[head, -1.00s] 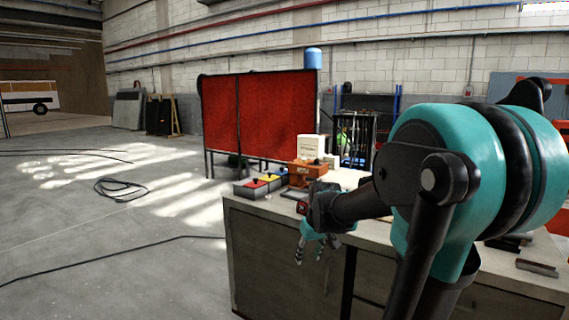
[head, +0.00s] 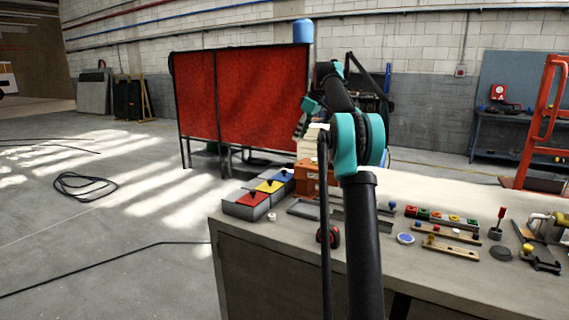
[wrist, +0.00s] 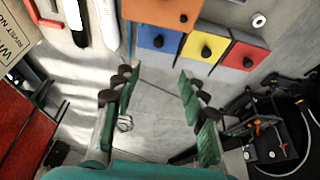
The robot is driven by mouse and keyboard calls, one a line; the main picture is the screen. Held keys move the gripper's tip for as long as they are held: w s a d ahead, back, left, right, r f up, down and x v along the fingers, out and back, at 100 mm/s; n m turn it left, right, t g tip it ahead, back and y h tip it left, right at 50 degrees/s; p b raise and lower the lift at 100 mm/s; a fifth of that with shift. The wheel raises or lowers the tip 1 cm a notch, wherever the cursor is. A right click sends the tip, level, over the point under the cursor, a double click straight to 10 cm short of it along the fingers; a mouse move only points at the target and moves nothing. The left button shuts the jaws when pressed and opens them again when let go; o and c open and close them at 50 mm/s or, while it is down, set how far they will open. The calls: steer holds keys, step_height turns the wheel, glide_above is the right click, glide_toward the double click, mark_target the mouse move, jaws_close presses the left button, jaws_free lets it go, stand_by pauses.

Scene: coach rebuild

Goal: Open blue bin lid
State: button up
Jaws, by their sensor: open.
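The blue bin lid (head: 284,175) is shut on a grey bin at the bench's left end, behind the yellow lid (head: 269,186) and the red lid (head: 252,198). In the wrist view the blue lid (wrist: 147,36) with its black knob shows beyond my fingertips, beside an orange box (wrist: 160,12). My gripper (wrist: 157,72) is open and empty, with its two teal fingers apart. In the head view my gripper (head: 301,125) is raised above the bins and apart from them, against the red screen.
The orange box (head: 311,176) stands right of the blue bin, with white boxes behind it. A red screen (head: 243,100) stands behind the bench. Small parts and tools cover the bench's right side. Floor left of the bench is open, with a coiled cable (head: 85,185).

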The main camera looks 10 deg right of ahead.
glide_toward(284, 170)
steer(key=x, duration=0.8)
steer(key=shift+d+f, duration=0.1)
jaws_close()
stand_by(0.4)
